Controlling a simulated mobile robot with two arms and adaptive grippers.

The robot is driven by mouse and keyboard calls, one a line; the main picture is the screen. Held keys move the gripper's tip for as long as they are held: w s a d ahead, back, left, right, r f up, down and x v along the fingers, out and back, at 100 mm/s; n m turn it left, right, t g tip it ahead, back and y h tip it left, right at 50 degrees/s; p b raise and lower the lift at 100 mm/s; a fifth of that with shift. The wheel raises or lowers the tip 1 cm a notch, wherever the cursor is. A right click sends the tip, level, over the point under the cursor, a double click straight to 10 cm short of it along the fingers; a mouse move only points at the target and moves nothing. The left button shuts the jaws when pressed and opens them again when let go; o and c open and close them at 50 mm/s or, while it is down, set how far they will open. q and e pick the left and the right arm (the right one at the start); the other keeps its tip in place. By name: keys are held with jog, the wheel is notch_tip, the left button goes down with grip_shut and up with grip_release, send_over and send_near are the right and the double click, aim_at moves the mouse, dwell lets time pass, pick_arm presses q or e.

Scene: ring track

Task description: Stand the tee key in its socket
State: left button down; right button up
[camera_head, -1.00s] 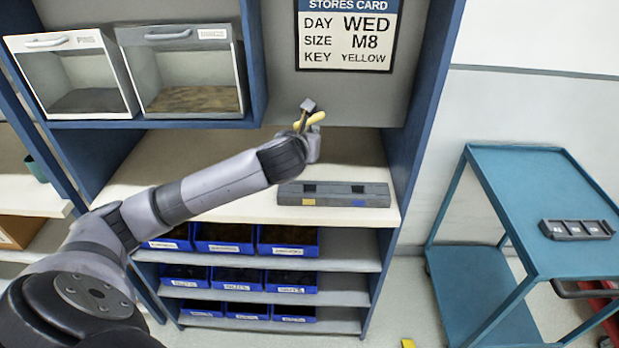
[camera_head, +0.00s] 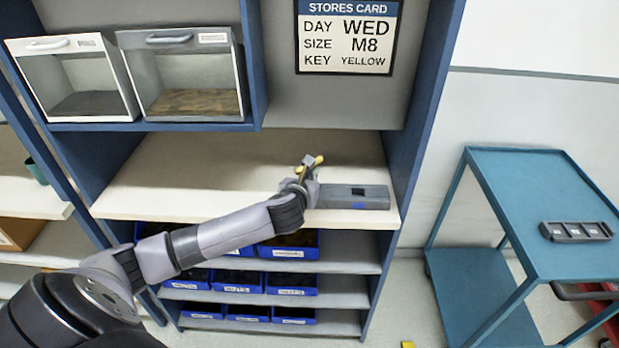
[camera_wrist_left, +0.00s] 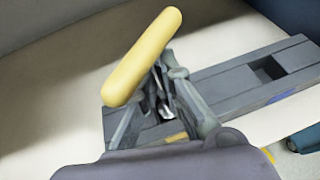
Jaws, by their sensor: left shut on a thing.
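The tee key, with a yellow crossbar handle (camera_head: 319,161), is held in my left gripper (camera_head: 304,172), which is shut on it. In the left wrist view the yellow handle (camera_wrist_left: 142,57) stands out beyond the fingers (camera_wrist_left: 160,88). The grey socket block (camera_head: 374,198) lies on the bench. Its right socket, by a blue mark (camera_head: 359,206), is open and empty. My gripper is over the block's left end and hides the left socket, whose yellow mark (camera_wrist_left: 176,137) shows in the wrist view. I cannot tell whether the key's tip is inside it.
The stores card (camera_head: 346,38) on the back panel reads WED, M8, key YELLOW. Blue bins (camera_head: 291,283) fill the shelves below the bench (camera_head: 170,190). A blue trolley (camera_head: 530,180) with a dark tray (camera_head: 576,231) stands right.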

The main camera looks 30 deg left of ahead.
pick_arm(q)
jog(key=c, duration=2.2)
grip_release()
jog(key=shift+f, duration=0.1)
jog(key=o, duration=0.5)
jog(key=shift+s+d+r, duration=0.1)
jog(key=shift+s+r, duration=0.05)
jog(key=shift+r, duration=0.05)
jog(key=b+v, duration=0.1)
jog(key=v, duration=1)
jog(key=shift+s+d+r, duration=0.1)
jog(key=shift+s, duration=0.25)
